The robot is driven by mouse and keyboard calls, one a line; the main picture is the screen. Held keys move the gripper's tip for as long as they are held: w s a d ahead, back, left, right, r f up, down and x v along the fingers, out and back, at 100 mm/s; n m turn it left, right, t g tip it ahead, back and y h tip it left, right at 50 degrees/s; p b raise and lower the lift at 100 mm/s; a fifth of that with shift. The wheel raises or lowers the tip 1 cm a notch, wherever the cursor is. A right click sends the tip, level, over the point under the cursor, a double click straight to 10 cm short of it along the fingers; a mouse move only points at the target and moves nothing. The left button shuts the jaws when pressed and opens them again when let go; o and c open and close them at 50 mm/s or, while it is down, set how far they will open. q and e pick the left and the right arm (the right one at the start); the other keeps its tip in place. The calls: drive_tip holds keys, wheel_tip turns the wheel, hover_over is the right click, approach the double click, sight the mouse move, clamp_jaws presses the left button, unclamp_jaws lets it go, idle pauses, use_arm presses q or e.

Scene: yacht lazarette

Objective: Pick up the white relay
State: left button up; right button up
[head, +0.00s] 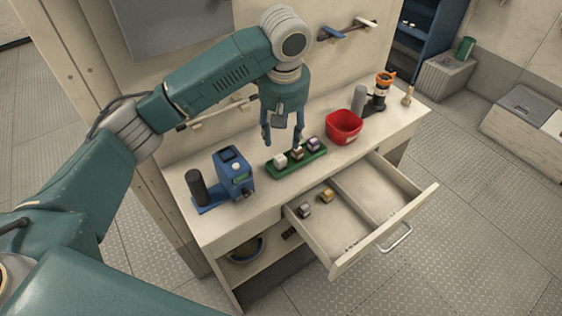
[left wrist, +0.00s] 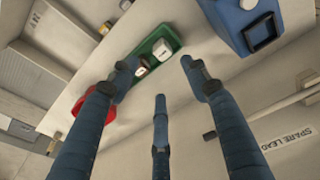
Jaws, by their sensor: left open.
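The white relay (head: 280,160) sits at the left end of a green tray (head: 286,171) on the bench. In the left wrist view the white relay (left wrist: 162,49) shows in the tray (left wrist: 172,37), between and beyond my fingertips. A brown-and-white relay (head: 297,153) and a purple-topped relay (head: 313,144) share the tray. My left gripper (head: 282,138) points down above the tray, fingers spread and empty; it also shows in the left wrist view (left wrist: 160,75). It appears apart from the white relay. My right gripper is not in view.
A blue device (head: 233,172) stands left of the tray, and a red bin (head: 343,126) stands to its right. The drawer (head: 362,235) below is open, with a grey relay (head: 304,210) and a yellow relay (head: 327,195) in it. A grey cylinder (head: 359,101) stands behind the bin.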

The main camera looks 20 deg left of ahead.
use_arm(q)
drive_tip(key=a+f+m+t+h+p, duration=0.1)
drive_tip(key=a+f+m+t, duration=0.15)
drive_tip(key=m, duration=0.25)
drive_tip(key=m+t+h+p, duration=0.1)
drive_tip(key=m+h+p, duration=0.1)
drive_tip(key=m, duration=0.7)
hover_over(278, 159)
drive_tip(key=s+a, duration=0.1)
drive_tip(key=s, duration=0.1)
wheel_tip(278, 159, down, 3)
drive_tip(key=shift+f, duration=0.15)
drive_tip(key=p+x, duration=0.2)
drive_tip(key=x, duration=0.2)
drive_tip(key=shift+s, duration=0.15)
drive_tip(key=shift+w+d+f, duration=0.1)
drive_tip(key=shift+w+f, duration=0.15)
drive_tip(key=shift+f, duration=0.45)
drive_tip(key=c, duration=1)
